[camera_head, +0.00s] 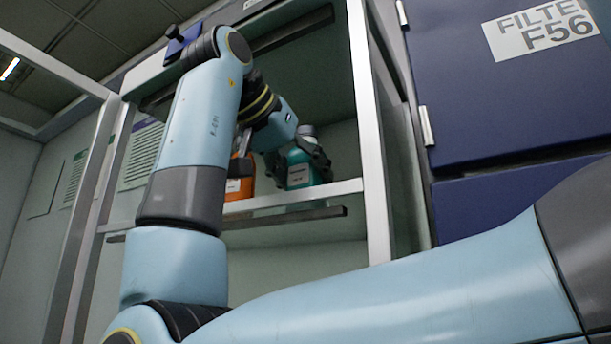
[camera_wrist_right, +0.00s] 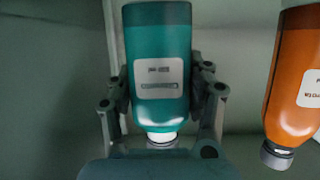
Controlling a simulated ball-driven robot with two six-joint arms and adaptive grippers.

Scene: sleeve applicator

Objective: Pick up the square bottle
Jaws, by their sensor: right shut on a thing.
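A teal bottle (camera_head: 301,176) with a white label and a pale cap stands on the shelf in the camera head view. It also shows in the right wrist view (camera_wrist_right: 158,55), where it appears upside down, with flat sides and rounded shoulders. My right gripper (camera_head: 297,166) is shut on the teal bottle, with one dark finger on each side of it. In the right wrist view the gripper's fingers (camera_wrist_right: 160,95) flank the bottle near its label. My left gripper is not in view.
An orange bottle (camera_head: 240,184) with a grey cap (camera_wrist_right: 276,155) stands beside the teal one, to its left in the head view. The white shelf edge (camera_head: 335,190) runs in front of them. A white frame post (camera_head: 370,130) and a blue cabinet (camera_head: 490,100) are at the right.

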